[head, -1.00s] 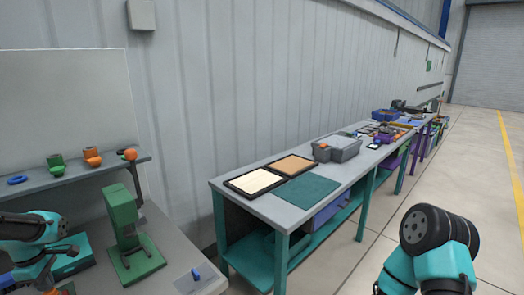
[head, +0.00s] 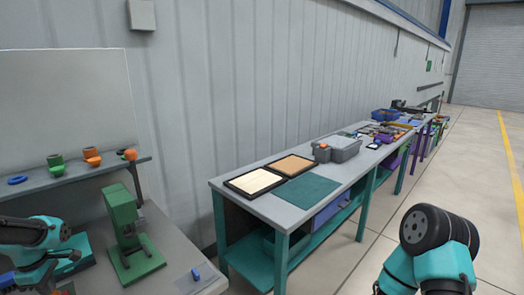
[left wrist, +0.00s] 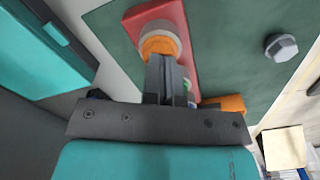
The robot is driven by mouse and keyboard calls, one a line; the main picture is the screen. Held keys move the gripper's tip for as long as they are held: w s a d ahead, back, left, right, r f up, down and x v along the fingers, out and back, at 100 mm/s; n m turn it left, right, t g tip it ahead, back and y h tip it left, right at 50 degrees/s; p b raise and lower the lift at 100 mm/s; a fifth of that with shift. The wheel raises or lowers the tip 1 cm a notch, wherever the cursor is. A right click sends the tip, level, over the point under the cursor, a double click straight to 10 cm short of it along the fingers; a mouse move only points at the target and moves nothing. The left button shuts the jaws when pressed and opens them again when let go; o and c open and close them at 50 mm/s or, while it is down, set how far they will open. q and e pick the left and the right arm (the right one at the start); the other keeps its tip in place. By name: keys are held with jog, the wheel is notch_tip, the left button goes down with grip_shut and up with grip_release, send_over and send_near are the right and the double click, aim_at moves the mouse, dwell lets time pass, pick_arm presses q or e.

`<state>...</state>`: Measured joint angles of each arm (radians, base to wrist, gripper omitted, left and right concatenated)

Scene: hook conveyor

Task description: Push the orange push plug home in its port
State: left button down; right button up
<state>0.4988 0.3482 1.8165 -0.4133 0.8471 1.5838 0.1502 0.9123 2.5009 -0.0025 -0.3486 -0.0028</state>
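In the left wrist view, the orange push plug (left wrist: 160,44) sits inside a pale ring on a red block (left wrist: 181,68), which lies on a dark green surface. My left gripper (left wrist: 166,62) has its dark fingers close together. Their tips overlap the near edge of the plug in this view, and nothing shows between them. I cannot tell whether they touch it or how deep the plug sits. My right gripper is not in view.
A grey hex bolt head (left wrist: 281,47) and an orange part (left wrist: 226,103) lie near the red block. A green press-like stand (head: 122,215) stands right of my left arm. A shelf (head: 75,175) with several coloured parts runs behind. A second bench (head: 270,212) stands to the right.

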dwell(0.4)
pick_arm(q)
jog(key=shift+r, duration=3.45)
jog(key=shift+f, duration=0.1)
jog(key=shift+f, duration=2.95)
